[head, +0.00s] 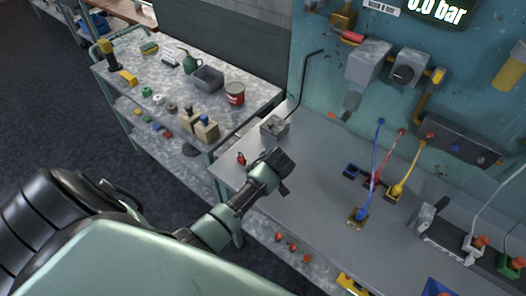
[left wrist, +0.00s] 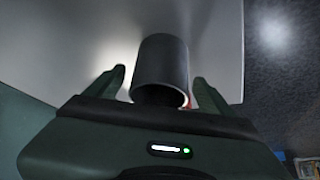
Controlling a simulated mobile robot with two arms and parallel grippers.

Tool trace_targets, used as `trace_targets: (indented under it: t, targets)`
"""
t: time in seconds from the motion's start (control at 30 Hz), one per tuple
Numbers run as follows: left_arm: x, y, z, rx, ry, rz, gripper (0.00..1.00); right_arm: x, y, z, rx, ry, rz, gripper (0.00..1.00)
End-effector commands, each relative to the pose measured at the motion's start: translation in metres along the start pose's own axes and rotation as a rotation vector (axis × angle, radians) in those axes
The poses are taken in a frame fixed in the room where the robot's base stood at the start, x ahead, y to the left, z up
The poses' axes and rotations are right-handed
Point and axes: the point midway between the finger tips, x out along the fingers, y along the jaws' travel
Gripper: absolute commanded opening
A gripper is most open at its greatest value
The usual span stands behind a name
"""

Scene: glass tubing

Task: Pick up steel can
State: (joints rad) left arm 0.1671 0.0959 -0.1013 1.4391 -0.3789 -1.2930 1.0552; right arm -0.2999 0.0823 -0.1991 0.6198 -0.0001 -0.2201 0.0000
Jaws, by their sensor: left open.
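My left gripper (head: 281,166) reaches over the near left part of the grey workbench. In the left wrist view its two fingers (left wrist: 162,88) are open, one on each side of a dark grey metal cylinder, which looks like the steel can (left wrist: 162,62). Gaps show between the cylinder and both fingers. The cylinder's near end shows a dark round rim, and the gripper body hides part of it. I cannot make out the can in the head view, where my gripper may cover it. My right gripper is not in view.
The workbench (head: 310,200) holds a small grey box (head: 274,125) behind my gripper and a small red item (head: 241,158) to its left. Coloured hoses and fittings stand to the right. A cart (head: 135,98) at left carries a red-labelled can (head: 235,93) and several small items.

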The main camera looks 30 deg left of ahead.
Motion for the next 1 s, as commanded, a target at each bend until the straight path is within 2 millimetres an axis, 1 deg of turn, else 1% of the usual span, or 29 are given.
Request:
trace_targets:
  t: [0.1,0.13,0.17,0.2,0.27,0.3,0.37,0.4,0.63,0.77,0.87,0.97,1.0]
  targets:
    - [0.000,0.000,0.000,0.000,0.000,0.000,0.83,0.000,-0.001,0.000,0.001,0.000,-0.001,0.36]
    - [0.000,0.000,0.000,0.000,0.000,0.000,0.78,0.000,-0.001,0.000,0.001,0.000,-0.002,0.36]
    - [0.000,0.000,0.000,0.000,0.000,0.000,0.69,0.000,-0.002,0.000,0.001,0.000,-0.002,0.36]
    - [0.000,0.000,0.000,0.000,0.000,0.000,0.58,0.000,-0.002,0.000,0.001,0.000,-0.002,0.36]
    - [0.000,0.000,0.000,0.000,0.000,0.000,0.41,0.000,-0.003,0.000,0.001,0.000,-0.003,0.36]
    - [0.000,0.000,0.000,0.000,0.000,0.000,0.30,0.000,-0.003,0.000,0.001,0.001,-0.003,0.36]
    - [0.000,0.000,0.001,0.000,-0.001,0.000,0.14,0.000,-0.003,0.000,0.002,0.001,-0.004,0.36]
    - [0.000,0.000,0.000,0.000,0.000,0.001,0.12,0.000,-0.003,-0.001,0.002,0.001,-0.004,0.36]
    - [-0.001,0.000,-0.001,0.000,0.000,0.001,0.12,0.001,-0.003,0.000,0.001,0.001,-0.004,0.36]
    - [-0.007,0.001,-0.004,-0.001,0.001,0.002,0.12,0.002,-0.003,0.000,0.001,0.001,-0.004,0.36]
    - [-0.017,0.002,-0.011,-0.003,0.002,0.004,0.12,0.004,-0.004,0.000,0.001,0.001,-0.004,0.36]
    - [-0.034,0.002,-0.022,-0.004,0.004,0.007,0.12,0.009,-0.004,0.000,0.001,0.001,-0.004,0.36]
    - [-0.043,0.002,-0.028,-0.005,0.004,0.007,0.12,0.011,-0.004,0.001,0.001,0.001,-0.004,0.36]
